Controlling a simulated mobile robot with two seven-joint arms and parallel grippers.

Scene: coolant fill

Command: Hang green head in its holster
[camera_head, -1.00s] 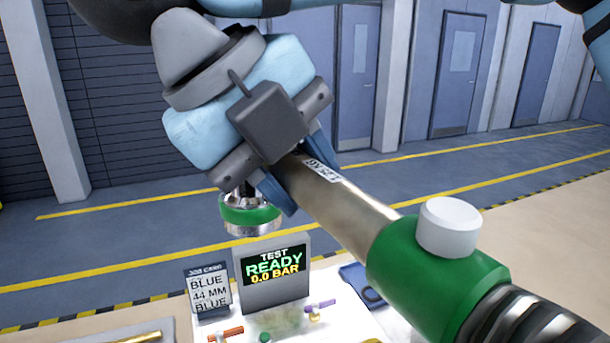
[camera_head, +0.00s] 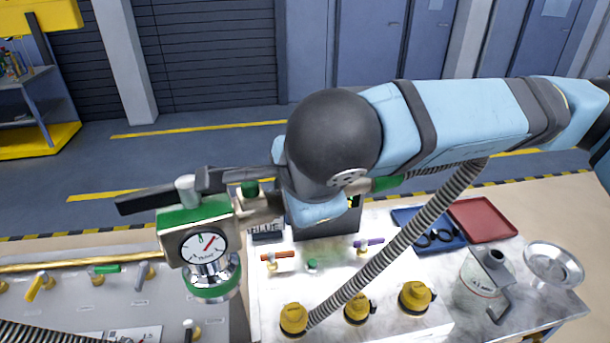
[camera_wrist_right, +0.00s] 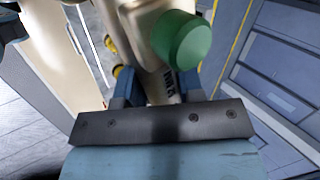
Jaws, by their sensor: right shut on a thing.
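The green head (camera_head: 196,216) shows in the head view at left of centre, with a pressure gauge (camera_head: 205,245) on its face and a chrome coupling with a green ring (camera_head: 212,280) below. It is held in the air above the bench. Its handle passes behind my right arm to a green collar (camera_head: 386,183) and a ribbed hose. My right gripper (camera_wrist_right: 161,84) is shut on the pale metal handle (camera_wrist_right: 160,88) in the right wrist view; a green knob (camera_wrist_right: 181,40) shows beyond the fingers. My arm hides the grip in the head view. I cannot make out the holster. My left gripper is not in view.
The ribbed hose (camera_head: 436,212) hangs across the bench near several yellow caps (camera_head: 358,306). At right are a blue tray (camera_head: 405,218), a red tray (camera_head: 482,218), a jug (camera_head: 485,280) and a funnel (camera_head: 553,262). A valve panel (camera_head: 110,305) lies at left.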

